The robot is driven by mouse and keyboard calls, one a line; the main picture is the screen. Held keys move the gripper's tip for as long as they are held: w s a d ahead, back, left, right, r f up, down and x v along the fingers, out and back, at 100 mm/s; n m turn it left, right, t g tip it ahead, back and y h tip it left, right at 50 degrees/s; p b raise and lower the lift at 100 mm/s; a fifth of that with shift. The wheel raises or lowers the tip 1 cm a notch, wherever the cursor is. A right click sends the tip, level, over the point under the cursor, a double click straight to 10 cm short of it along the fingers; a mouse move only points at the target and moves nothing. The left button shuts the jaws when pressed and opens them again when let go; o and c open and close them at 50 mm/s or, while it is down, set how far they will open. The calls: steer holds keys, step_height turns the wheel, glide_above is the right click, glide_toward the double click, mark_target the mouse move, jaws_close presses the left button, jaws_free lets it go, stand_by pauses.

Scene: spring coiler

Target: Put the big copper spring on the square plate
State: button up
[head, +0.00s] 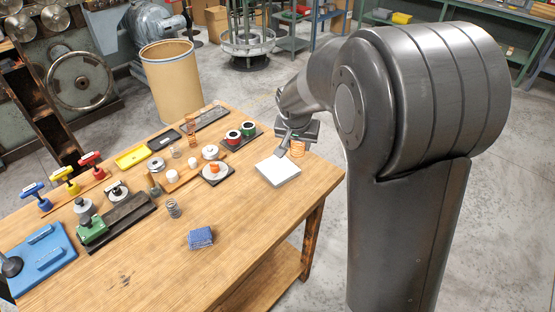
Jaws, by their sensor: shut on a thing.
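My gripper (293,144) is shut on the big copper spring (297,151), an orange-copper coil. The spring is partly hidden by the gripper. In the head view it appears just beyond the upper right edge of the white square plate (279,171). It looks raised, but its exact height over the table cannot be told. The plate lies near the right end of the wooden table, and its top is bare.
The wooden table (240,205) carries a steel spring (173,208), a blue cloth (201,237), a round dish with an orange piece (215,171), and red and green spools (241,133). A yellow tray (133,156) lies farther left. The front right tabletop is clear.

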steer(key=a+f, duration=0.1)
steer(key=a, duration=0.1)
steer(key=w+a+f, duration=0.2)
steer(key=a, duration=0.1)
steer(key=shift+a+f, duration=0.3)
steer(key=shift+f, duration=1.95)
steer(key=shift+f, duration=0.15)
steer(key=o, duration=0.9)
steer(key=shift+o, duration=0.2)
